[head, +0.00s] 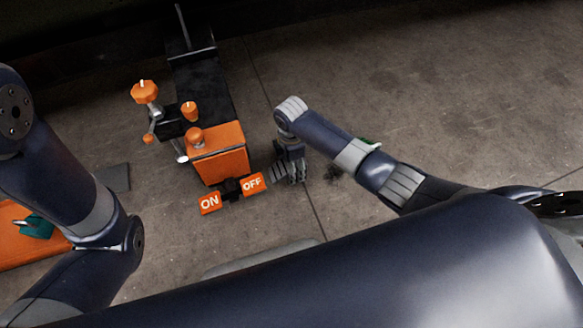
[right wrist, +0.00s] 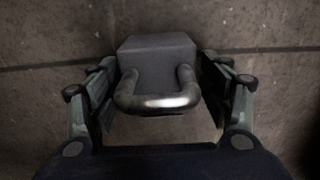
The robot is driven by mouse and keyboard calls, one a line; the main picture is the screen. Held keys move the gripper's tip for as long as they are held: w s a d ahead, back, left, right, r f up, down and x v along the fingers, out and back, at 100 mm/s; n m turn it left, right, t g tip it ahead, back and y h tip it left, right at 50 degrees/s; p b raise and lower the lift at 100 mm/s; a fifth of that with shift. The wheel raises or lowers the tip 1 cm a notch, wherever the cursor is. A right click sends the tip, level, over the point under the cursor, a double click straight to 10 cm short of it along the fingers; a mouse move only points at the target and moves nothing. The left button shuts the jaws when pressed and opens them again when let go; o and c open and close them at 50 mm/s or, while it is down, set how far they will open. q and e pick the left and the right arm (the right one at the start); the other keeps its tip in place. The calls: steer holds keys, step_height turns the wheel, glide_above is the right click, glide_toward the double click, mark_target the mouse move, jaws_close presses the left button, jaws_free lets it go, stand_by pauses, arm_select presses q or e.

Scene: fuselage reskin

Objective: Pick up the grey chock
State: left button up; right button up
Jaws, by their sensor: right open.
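In the right wrist view, the grey chock (right wrist: 157,62) is a dark grey block with a rounded metal handle (right wrist: 156,102) facing the camera. My right gripper (right wrist: 160,98) is open, with one finger on each side of the chock and its handle. I cannot tell whether the fingers touch it. In the head view, my right gripper (head: 291,172) points down close to the floor, and the chock is hard to make out there. My left arm comes in at the left, but its gripper is out of view.
An orange and black machine (head: 215,150) with knobs and ON and OFF (head: 252,183) labels stands just left of my right gripper. A flat grey piece (head: 114,178) lies farther left. An orange surface (head: 22,245) with a teal item is at lower left. Floor at right is clear.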

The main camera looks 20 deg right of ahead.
steer(key=c, duration=1.4)
steer(key=shift+r, duration=0.15)
